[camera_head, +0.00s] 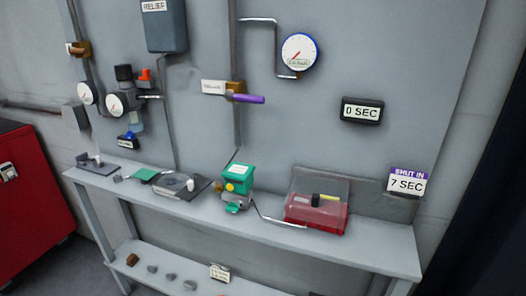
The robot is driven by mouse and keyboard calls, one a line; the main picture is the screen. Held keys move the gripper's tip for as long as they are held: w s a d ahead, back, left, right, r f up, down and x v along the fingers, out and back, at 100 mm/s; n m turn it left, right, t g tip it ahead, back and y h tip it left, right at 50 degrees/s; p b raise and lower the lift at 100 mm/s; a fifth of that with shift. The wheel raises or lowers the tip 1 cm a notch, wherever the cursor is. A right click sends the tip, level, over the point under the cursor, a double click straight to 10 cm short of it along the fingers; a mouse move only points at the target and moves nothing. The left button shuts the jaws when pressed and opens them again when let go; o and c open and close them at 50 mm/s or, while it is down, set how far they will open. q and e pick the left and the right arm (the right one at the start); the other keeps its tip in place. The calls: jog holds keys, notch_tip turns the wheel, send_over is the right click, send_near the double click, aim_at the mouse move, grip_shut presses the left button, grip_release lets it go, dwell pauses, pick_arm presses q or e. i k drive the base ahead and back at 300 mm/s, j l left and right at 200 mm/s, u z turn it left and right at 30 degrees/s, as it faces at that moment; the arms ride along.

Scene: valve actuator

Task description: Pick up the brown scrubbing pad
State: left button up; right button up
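A small brown block (132,259), which looks like the brown scrubbing pad, lies at the left end of the lower shelf (205,276). It is small in the picture and its texture cannot be made out. Nothing covers it. Neither of my grippers is in view.
Several small grey pieces (170,277) and a labelled tag (219,272) lie right of the block. The upper shelf (260,222) above holds a green-topped device (237,180) and a red box (316,212). A red cabinet (30,195) stands at the left.

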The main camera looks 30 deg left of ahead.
aim_at(133, 259)
jog(key=u, duration=2.05)
